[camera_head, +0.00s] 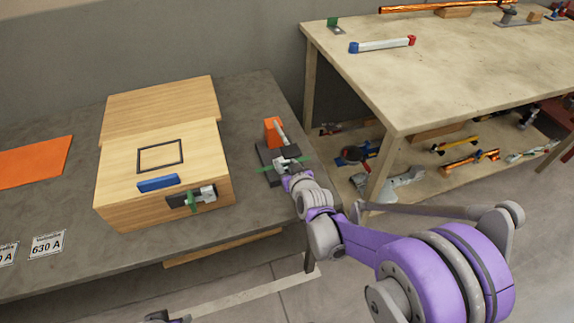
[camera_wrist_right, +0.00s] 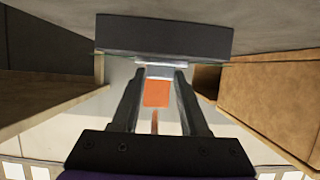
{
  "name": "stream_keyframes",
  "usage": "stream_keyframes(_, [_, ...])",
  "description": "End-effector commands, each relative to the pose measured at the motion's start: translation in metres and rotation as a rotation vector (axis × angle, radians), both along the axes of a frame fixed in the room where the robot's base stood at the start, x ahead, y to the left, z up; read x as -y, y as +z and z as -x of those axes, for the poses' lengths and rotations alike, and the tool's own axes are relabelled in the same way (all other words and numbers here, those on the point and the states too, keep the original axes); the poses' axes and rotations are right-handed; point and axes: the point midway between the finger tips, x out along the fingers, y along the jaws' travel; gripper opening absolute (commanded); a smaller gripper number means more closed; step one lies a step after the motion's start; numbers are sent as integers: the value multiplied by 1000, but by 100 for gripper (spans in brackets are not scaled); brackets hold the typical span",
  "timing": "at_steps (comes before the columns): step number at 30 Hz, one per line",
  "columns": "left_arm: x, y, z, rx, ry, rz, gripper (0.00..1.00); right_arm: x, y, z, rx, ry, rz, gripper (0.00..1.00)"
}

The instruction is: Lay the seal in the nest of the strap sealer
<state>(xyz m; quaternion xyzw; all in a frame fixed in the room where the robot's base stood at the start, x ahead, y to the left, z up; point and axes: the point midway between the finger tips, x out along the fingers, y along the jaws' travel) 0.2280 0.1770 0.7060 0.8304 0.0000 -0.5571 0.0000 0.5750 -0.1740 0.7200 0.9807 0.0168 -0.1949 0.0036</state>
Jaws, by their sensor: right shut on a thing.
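The strap sealer stands near the right edge of the grey bench, with a dark base (camera_head: 264,155), an orange block (camera_head: 272,127) and a pale lever. My right gripper (camera_head: 287,166) is at the near end of the sealer, shut on the seal. The seal is too small and covered to make out clearly in the head view. In the right wrist view a pale thin piece (camera_wrist_right: 160,63) shows between the fingertips, close to a dark block; the orange part shows behind. I cannot tell whether the seal touches the nest. A dark part of my left gripper (camera_head: 166,317) shows at the bottom edge.
A wooden box (camera_head: 150,205) with a blue handle (camera_head: 158,183) and a latch (camera_head: 191,198) stands left of the sealer. An orange sheet (camera_head: 34,162) lies farther left. A wooden table (camera_head: 440,75) with a lower shelf of tools stands right, across a gap.

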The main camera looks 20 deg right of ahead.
Motion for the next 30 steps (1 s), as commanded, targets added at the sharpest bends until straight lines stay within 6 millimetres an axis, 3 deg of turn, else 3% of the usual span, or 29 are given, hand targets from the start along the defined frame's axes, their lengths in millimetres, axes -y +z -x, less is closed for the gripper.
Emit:
stream_keyframes(12, [0,-2,0,-1,0,0,45,0,-3,0,0,0,0,0])
stream_keyframes(13, [0,-2,0,-1,0,0,45,0,-3,0,0,0,0,49])
stream_keyframes(18, [0,-2,0,-1,0,0,45,0,-3,0,0,0,0,79])
stream_keyframes(23, [0,1,0,0,0,0,45,0,2,10,0,0,-1,79])
stream_keyframes(30, [0,14,1,5,0,0,45,2,21,52,1,0,-1,79])
